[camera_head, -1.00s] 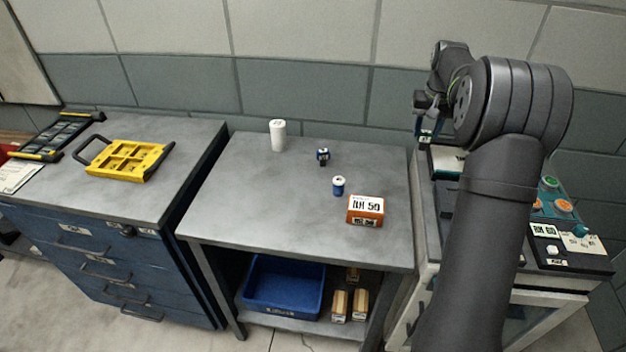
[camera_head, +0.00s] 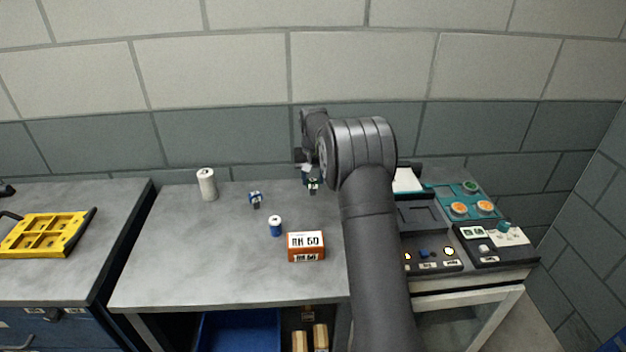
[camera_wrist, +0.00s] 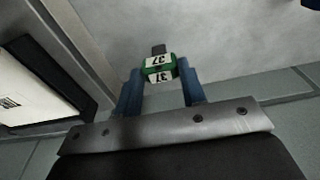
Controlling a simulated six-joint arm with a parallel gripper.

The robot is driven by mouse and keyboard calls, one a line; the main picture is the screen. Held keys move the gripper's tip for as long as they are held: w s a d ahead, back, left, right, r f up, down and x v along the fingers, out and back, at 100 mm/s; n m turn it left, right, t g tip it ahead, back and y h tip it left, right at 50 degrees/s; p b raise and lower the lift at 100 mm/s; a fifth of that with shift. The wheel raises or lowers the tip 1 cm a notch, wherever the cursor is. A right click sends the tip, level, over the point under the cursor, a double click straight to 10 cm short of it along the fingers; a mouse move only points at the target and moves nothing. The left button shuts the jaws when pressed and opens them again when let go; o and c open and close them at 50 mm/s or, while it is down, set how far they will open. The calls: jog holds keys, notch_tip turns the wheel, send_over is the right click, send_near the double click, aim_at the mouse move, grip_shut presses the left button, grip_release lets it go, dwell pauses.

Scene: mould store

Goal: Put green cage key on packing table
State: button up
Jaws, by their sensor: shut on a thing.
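The green cage key (camera_wrist: 158,68) has a green head with white labels reading 37 and a dark end. My gripper (camera_wrist: 160,84) is shut on its head, with one blue finger on each side. In the head view my gripper (camera_head: 308,174) hangs at the back right of the grey table, which I take to be the packing table (camera_head: 185,265). The key (camera_head: 313,186) shows small and dark below the fingers there. In the wrist view the grey tabletop (camera_wrist: 225,40) lies beneath the key. The height of the key above it is hard to judge.
On the table stand a white cylinder (camera_head: 207,185), a blue-tagged key-like piece (camera_head: 255,199), a small blue-and-white can (camera_head: 275,226) and an orange labelled box (camera_head: 306,247). The left front tabletop is clear. A control panel (camera_head: 460,205) stands right, a yellow tray (camera_head: 45,235) left.

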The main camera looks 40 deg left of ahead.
jog(key=shift+f, duration=0.4)
jog(key=shift+f, duration=0.15)
jog(key=o, duration=1)
jog(key=r, duration=0.8)
jog(key=s+d+r, duration=0.1)
jog(key=r, duration=0.3)
jog(key=shift+r, duration=0.15)
